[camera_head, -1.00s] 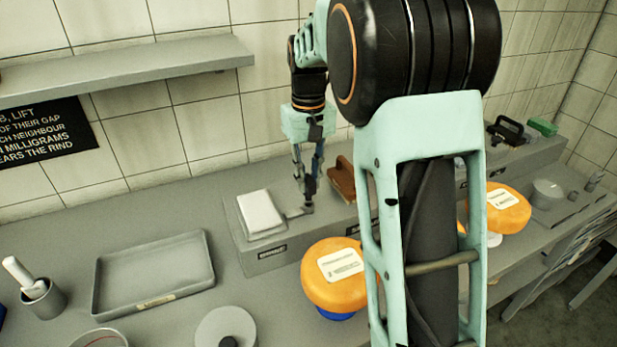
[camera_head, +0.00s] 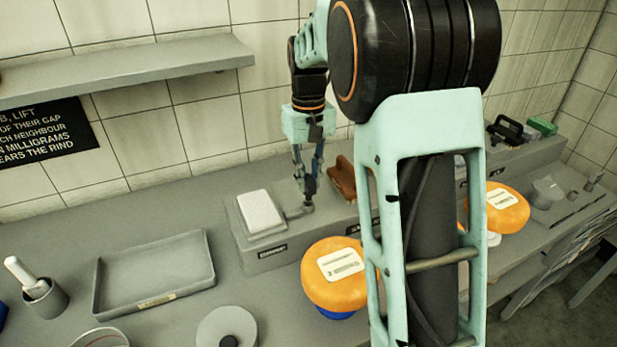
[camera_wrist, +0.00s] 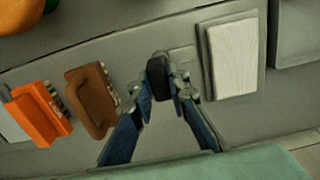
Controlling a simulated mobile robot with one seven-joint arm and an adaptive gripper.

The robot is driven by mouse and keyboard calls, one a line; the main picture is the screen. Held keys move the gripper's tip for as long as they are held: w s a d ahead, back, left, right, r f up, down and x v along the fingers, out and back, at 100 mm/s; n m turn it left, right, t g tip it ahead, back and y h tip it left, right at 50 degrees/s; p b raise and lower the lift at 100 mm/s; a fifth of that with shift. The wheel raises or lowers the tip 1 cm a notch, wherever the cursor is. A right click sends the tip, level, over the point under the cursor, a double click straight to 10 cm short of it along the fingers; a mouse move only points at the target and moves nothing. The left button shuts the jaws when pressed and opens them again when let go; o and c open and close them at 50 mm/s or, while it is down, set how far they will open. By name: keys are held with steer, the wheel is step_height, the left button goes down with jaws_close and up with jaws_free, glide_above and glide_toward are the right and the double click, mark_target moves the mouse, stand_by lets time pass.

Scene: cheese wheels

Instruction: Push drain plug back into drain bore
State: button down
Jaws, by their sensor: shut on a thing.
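My gripper (camera_head: 309,206) points down over the grey raised ledge, between a white pad and a brown brush. In the wrist view its two blue fingers close in on a small dark plug-like piece (camera_wrist: 159,77) between the fingertips (camera_wrist: 162,84). I take this piece to be the drain plug. In the head view the fingers and their shadow make it hard to pick out. The drain bore is not visible; I cannot tell whether the plug sits in it. A flat grey plate (camera_wrist: 182,58) lies beside the fingertips, toward the white pad.
The white pad (camera_head: 260,210) and brown brush (camera_head: 341,179) lie close on either side. An orange brush (camera_wrist: 40,112) lies beyond the brown one. An orange cheese wheel (camera_head: 336,284) stands in front on a blue base. An empty grey tray (camera_head: 152,308) is at left.

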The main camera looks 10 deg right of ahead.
mark_target(309, 189)
steer(key=shift+f+b, duration=0.95)
steer(key=shift+f, duration=0.75)
steer(key=c, duration=1.8)
jaws_free()
steer(key=shift+r, duration=0.1)
step_height(309, 189, up, 12)
steer(key=shift+f, duration=0.1)
